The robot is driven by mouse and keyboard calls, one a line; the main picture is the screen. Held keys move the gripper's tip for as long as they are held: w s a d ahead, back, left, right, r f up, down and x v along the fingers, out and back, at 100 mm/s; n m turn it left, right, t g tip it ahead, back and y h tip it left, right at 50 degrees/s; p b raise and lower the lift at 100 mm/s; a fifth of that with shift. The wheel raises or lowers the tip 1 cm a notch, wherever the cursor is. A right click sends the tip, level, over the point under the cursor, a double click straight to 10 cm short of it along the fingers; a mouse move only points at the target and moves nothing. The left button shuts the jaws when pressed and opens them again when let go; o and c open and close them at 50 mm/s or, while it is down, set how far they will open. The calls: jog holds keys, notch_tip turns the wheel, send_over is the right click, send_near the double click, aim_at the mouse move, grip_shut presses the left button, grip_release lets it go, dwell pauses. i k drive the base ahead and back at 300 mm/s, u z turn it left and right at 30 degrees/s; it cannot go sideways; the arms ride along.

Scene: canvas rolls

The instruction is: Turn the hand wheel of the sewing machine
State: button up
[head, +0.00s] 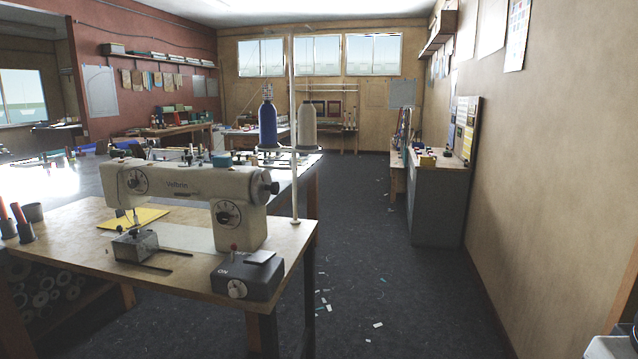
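The cream sewing machine (190,184), marked "Velbrin", stands on a wooden table at the left. Its hand wheel (262,189) is at the right end of the machine head, with a dark knob toward the right. Round dials show on the machine's front. My gripper is not in view. A small white and dark part at the bottom right corner may be my own arm, far from the machine.
A dark switch box (247,276) marked "ON" sits at the table's front right corner. A thin white thread stand (294,120) rises behind the wheel, near blue (267,125) and beige (306,125) thread cones. The dark floor (385,260) right of the table is mostly clear, with scattered scraps.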

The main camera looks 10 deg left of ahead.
aim_at(262, 186)
jog(key=i, duration=0.65)
jog(key=u, duration=0.55)
jog(key=i, duration=0.45)
jog(key=u, duration=0.45)
